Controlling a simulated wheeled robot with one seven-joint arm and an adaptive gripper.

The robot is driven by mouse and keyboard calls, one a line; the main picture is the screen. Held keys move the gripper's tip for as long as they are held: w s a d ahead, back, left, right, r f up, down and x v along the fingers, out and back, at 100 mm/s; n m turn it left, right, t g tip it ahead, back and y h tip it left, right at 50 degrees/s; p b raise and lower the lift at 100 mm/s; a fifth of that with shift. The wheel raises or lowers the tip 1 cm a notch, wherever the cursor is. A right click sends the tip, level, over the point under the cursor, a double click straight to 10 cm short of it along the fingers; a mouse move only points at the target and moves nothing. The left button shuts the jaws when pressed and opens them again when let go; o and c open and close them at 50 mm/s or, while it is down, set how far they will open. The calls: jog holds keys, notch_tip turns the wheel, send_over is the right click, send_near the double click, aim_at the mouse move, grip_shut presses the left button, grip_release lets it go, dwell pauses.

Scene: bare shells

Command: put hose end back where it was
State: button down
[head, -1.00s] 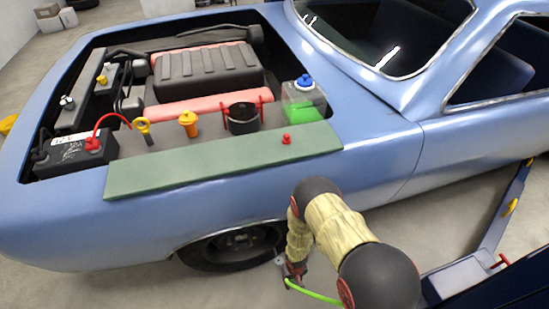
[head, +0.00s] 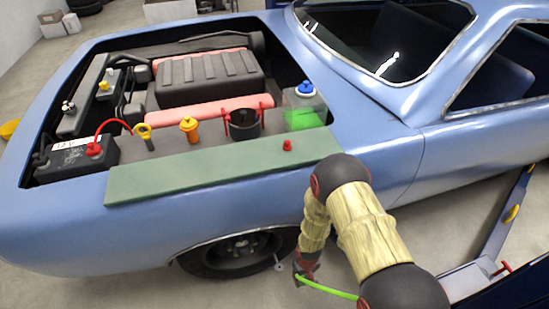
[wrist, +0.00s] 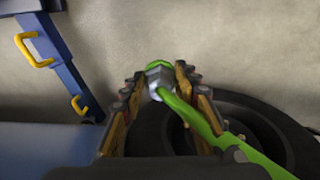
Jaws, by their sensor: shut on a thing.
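My gripper (head: 304,274) hangs low beside the blue car's front wheel in the head view. It is shut on the end of a green hose (head: 328,289), which trails off to the right behind my arm. In the wrist view my gripper (wrist: 158,84) has its fingers on both sides of a silver metal hose end (wrist: 158,74). The green hose (wrist: 195,118) curves from it toward the lower right. A small grey ring-like part (head: 279,266) shows by the wheel, left of my gripper. I cannot tell where the hose end sat before.
The front wheel (head: 238,252) and blue fender (head: 150,235) are close on the left. A green mat (head: 220,166) lies on the fender, with a red cap (head: 287,145) on it. A blue lift arm (head: 504,217) stands at right.

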jog(key=w+d+r+m, duration=0.1)
jog(key=w+r, duration=0.3)
jog(key=r, duration=0.5)
jog(key=w+d+r+m, duration=0.1)
jog(key=w+d+r, duration=0.3)
jog(key=r, duration=0.4)
jog(key=w+d+r+m, duration=0.1)
jog(key=w+r, duration=0.3)
jog(key=r, duration=0.5)
jog(key=shift+d+r+m, duration=0.3)
jog(key=shift+d+r, duration=0.05)
jog(key=shift+d, duration=0.45)
jog(key=shift+f, duration=0.1)
